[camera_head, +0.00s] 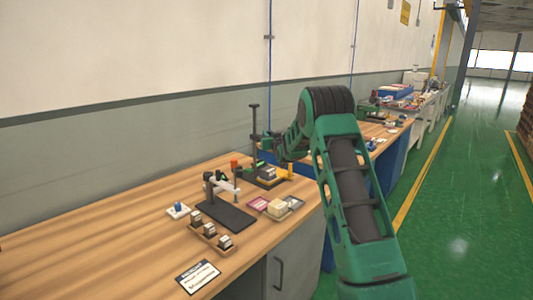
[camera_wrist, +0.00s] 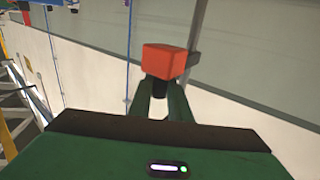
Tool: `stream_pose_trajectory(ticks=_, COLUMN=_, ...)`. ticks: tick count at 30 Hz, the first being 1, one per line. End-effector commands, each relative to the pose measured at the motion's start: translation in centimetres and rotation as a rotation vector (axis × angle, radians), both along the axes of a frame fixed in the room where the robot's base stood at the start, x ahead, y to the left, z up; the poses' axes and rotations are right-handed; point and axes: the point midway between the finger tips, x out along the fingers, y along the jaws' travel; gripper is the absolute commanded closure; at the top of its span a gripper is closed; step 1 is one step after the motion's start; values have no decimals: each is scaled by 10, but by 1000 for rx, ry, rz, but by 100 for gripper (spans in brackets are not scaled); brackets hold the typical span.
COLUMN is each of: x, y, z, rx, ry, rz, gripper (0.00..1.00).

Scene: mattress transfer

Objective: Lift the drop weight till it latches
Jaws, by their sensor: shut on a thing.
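My gripper (camera_head: 260,139) is beside a tall black upright post (camera_head: 254,116), which rises from a dark base on the wooden bench. In the wrist view my gripper's green fingers (camera_wrist: 162,100) close on a small dark piece, which I take to be the drop weight (camera_wrist: 157,86); the fingers hide most of it. A red-orange block (camera_wrist: 165,61) shows just past the fingertips, with the grey post (camera_wrist: 195,40) behind it to the right. A small red block (camera_head: 234,163) also shows low and left of the post in the head view. No latch can be made out.
The bench (camera_head: 120,230) holds a black-based stand (camera_head: 228,215) with a pale lever, a wooden rack of small blocks (camera_head: 211,238), trays (camera_head: 277,208) and a printed card (camera_head: 198,277). The wall is close behind. The bench's left part is bare.

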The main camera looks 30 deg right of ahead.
Motion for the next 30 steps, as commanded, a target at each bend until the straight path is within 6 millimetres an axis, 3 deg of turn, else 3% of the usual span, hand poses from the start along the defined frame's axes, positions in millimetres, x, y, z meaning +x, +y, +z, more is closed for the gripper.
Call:
stream_pose_trajectory(ticks=1, x=0, y=1, z=19, rx=-2, ry=-9, rz=2, gripper=100)
stream_pose_trajectory(ticks=3, x=0, y=1, z=36, rx=-2, ry=-9, rz=2, gripper=100)
stream_pose_trajectory(ticks=9, x=1, y=1, z=72, rx=-1, ry=-6, rz=2, gripper=100)
stream_pose_trajectory(ticks=16, x=1, y=1, z=89, rx=-1, ry=-6, rz=2, gripper=100)
stream_pose_trajectory(ticks=27, x=1, y=1, z=97, rx=-4, ry=-17, rz=2, gripper=100)
stream_pose_trajectory(ticks=28, x=1, y=1, z=98, rx=-4, ry=-17, rz=2, gripper=76)
stream_pose_trajectory(ticks=30, x=1, y=1, z=97, rx=-4, ry=-16, rz=2, gripper=64)
